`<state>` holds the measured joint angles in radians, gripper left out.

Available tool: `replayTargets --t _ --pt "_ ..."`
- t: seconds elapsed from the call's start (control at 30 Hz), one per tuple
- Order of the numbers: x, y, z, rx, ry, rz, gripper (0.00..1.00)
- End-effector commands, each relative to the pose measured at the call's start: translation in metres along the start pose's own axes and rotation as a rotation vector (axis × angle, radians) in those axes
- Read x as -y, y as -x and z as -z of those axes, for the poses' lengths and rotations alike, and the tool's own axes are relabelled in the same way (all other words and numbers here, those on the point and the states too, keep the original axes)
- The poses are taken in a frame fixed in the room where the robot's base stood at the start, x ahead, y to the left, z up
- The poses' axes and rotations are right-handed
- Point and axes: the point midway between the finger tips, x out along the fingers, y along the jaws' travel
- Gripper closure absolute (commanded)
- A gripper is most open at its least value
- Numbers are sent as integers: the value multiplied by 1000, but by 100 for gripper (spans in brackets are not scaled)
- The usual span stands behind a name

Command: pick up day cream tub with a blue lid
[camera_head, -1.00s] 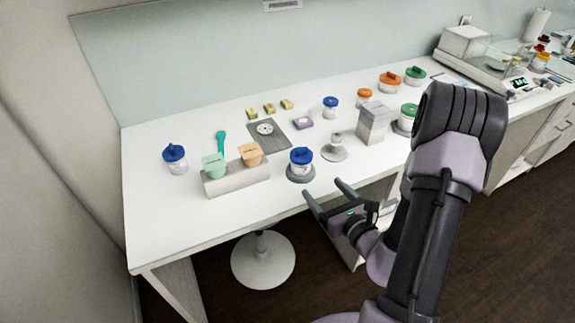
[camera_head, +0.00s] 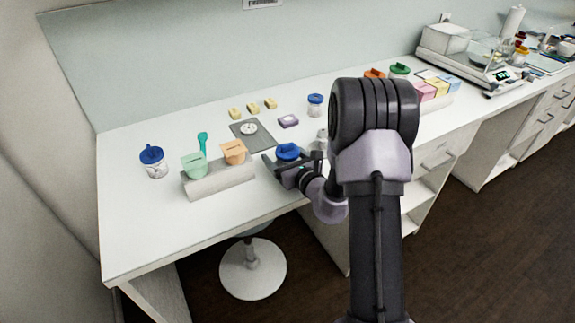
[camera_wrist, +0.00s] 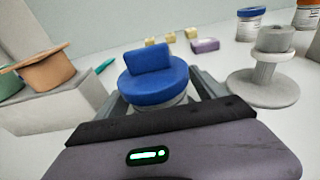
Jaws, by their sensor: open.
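A tub with a blue lid (camera_head: 288,151) stands near the front edge of the white table. In the wrist view its raised-grip blue lid (camera_wrist: 155,85) is large and central, and its body is mostly hidden below. My gripper (camera_head: 291,161) is open, with one finger on either side of this tub; I cannot tell whether they touch it. Two other blue-lidded tubs stand apart: one at the far left (camera_head: 154,163) and a smaller one at the back (camera_head: 315,106). No label is readable.
A grey block (camera_head: 220,179) with a green and an orange tub stands just left of my gripper. A grey stand (camera_wrist: 267,88) is close on the right. A dark mat (camera_head: 248,139) with a white dial, yellow blocks (camera_head: 252,107) and a purple block (camera_head: 288,121) lie behind.

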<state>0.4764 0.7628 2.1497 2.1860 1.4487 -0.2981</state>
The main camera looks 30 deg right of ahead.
Motion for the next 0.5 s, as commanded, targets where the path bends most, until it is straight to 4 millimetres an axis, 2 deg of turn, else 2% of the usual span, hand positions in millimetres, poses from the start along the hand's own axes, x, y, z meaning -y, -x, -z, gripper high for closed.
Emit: replayTargets --t 0.07,0.4,0.5 --pt "0 0 0 0 0 0 20" --pt "0 1 0 0 0 -1 85" --pt "0 1 0 0 0 -1 100"
